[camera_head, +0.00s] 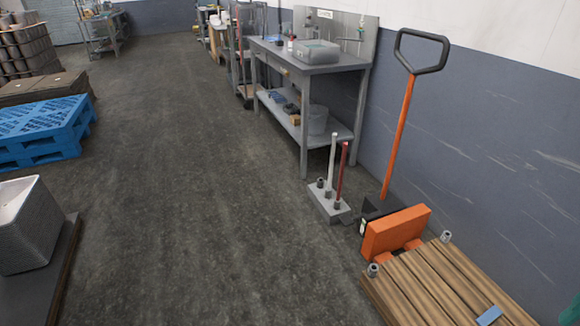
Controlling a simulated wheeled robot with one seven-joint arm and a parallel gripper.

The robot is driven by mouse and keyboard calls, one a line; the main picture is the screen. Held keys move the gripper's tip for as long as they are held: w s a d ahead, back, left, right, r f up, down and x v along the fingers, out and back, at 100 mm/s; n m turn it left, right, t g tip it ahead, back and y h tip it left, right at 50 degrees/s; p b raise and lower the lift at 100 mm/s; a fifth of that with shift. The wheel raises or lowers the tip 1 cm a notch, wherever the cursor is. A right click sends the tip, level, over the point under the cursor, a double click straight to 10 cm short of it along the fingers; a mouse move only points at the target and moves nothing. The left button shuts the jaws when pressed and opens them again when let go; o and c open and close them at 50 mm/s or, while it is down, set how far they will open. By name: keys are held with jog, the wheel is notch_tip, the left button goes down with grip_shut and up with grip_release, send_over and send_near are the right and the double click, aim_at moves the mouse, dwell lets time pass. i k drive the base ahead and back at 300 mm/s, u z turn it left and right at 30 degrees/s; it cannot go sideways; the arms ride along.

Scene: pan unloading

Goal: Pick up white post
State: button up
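A thin white post (333,160) stands upright in a grey base block (326,206) on the floor, right of the picture's middle. A red post (342,172) stands upright in the same base, close beside it on the right. Short dark sockets show on top of the base around the posts' feet. My gripper is not in view.
A metal workbench (318,69) stands behind the posts against the wall. An orange pallet jack (396,232) with a tall handle and a wooden pallet (440,290) lie to the right. The middle floor is clear.

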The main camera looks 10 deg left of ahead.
aim_at(329, 188)
jog(key=u, duration=0.65)
jog(key=i, duration=0.95)
jog(key=u, duration=0.6)
jog(key=i, duration=1.15)
jog(key=z, duration=0.55)
jog(key=i, duration=1.05)
jog(key=z, duration=0.75)
jog(key=i, duration=0.4)
jog(key=z, duration=0.3)
